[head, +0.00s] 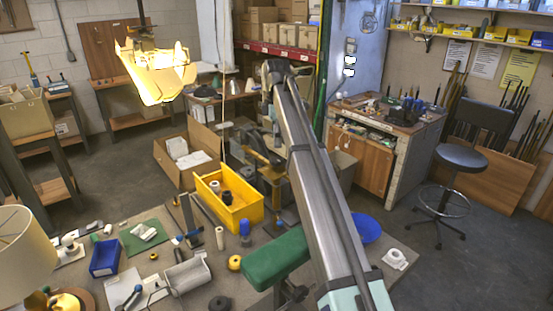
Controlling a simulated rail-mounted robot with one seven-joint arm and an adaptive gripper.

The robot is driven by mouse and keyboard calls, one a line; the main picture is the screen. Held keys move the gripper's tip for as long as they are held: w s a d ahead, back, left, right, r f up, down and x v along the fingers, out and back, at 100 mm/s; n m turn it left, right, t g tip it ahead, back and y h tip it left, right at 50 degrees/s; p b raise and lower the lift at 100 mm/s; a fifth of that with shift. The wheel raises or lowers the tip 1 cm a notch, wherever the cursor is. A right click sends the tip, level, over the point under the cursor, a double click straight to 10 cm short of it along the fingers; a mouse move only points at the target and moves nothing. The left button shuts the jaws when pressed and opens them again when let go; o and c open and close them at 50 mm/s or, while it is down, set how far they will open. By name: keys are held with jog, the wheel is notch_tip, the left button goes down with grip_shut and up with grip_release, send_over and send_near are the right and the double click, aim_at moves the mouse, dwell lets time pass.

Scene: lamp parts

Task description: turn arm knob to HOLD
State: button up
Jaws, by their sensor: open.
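No knob marked HOLD can be made out in the head view. A cream lampshade (22,255) stands at the left edge, cut off by the frame. Close to its lower right is a yellow rounded part (66,301) on a brown base; I cannot tell if the two are joined. A lit, jagged yellow lamp shade (155,75) hangs at the upper left. My arm rises from the lower right to the upper middle. I cannot make out my gripper at its far end.
The workbench (205,290) holds a yellow bin (229,196), a blue bin (104,257), a grey tray (188,275), a green mat (145,236) and several small parts. A green padded piece (274,262) lies beside my arm. A stool (460,158) stands right, with open floor around it.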

aim_at(277, 159)
notch_tip(277, 159, down, 8)
jog(key=shift+r+p, duration=0.15)
jog(key=shift+p, duration=0.9)
jog(key=c, duration=1.1)
